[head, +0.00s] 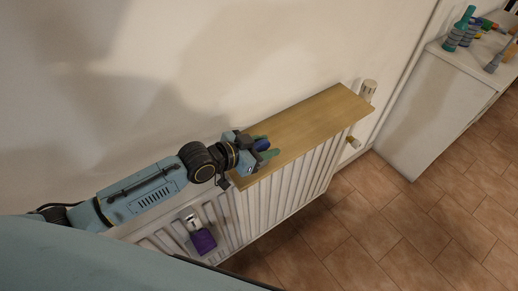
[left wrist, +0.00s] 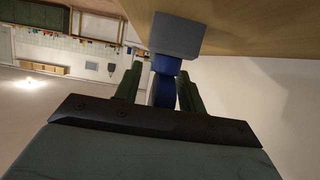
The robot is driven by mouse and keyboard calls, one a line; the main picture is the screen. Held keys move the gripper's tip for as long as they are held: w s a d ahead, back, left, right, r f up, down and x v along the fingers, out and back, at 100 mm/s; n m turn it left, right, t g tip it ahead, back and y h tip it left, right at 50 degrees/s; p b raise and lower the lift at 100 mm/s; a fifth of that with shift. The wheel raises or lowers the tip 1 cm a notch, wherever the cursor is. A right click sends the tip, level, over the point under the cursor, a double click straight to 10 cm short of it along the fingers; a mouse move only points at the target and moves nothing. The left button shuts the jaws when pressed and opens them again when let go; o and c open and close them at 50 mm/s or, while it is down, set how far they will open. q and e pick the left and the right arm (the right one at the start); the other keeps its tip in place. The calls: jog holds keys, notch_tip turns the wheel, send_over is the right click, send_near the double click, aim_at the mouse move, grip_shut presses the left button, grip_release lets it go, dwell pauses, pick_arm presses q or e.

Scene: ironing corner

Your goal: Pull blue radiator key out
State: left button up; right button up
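The blue radiator key (head: 262,145) shows at the near left end of the wooden board on the radiator. In the left wrist view the blue key (left wrist: 165,68) meets a grey block (left wrist: 178,37) beside the board; how deep it sits in the block cannot be seen. My left gripper (head: 265,146) has its green fingers on either side of the key. In the left wrist view a gap shows between the left finger and the key, so the gripper (left wrist: 158,85) looks open around it. My right gripper is not in view.
The wooden board (head: 305,125) tops the white ribbed radiator (head: 290,193) against the wall. A purple item (head: 203,241) hangs on the radiator's front. A white valve knob (head: 369,90) is at its far end. A white cabinet (head: 425,115) with several coloured items stands right. The tiled floor is clear.

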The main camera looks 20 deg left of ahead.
aim_at(264, 141)
pick_arm(q)
grip_shut()
jog(key=shift+r, duration=0.35)
notch_tip(264, 141, up, 9)
jog(key=shift+r+p, duration=0.2)
jog(key=shift+p, duration=0.55)
jog(key=shift+p, duration=0.4)
